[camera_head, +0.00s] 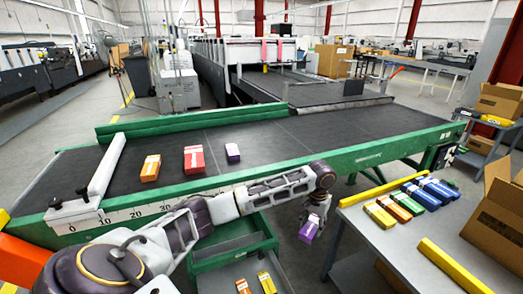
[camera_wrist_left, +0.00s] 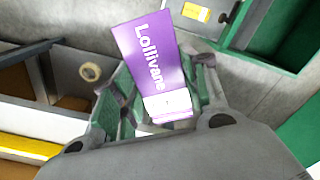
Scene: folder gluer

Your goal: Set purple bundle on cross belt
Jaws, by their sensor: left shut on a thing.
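My left gripper (camera_head: 318,208) is shut on a purple bundle (camera_head: 309,228), which hangs tilted below it. They are in front of the belt's near green rail, between the belt and the grey table. In the left wrist view the purple bundle (camera_wrist_left: 152,55), lettered "Lollivane" with a white band, sits between the fingers (camera_wrist_left: 160,100). The dark cross belt (camera_head: 320,127) runs across the middle of the head view. My right gripper is not in view.
The grey table (camera_head: 385,245) at right holds a row of orange, green and blue bundles (camera_head: 407,201), yellow bars and cardboard boxes (camera_head: 497,225). A green tray (camera_head: 232,245) is below the belt's near rail. The belt's middle and right are clear.

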